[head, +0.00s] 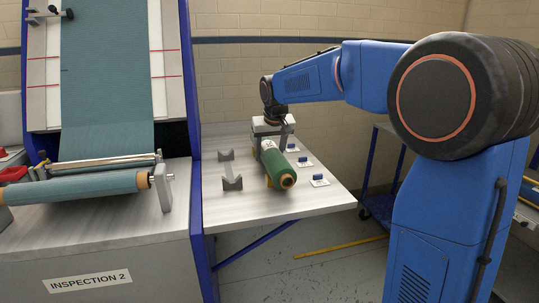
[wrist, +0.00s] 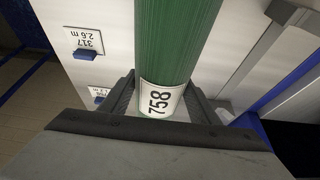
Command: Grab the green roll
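The green roll (head: 277,164) lies on the white side table, with its brown core end toward the front. In the wrist view the roll (wrist: 178,38) runs up from the middle and carries a white label reading 758. My gripper (head: 270,136) is over the roll's far end, pointing down. In the wrist view my gripper's fingers (wrist: 161,98) stand one on each side of the roll at the label. They are very close to its sides; I cannot tell whether they press on it. The roll's underside is hidden.
Grey V-shaped cradles (head: 232,184) stand empty left of the roll. Small white tags with blue blocks (head: 319,180) lie to its right. The inspection machine with teal fabric (head: 107,80) stands at left. A blue cart (head: 378,205) is behind at right.

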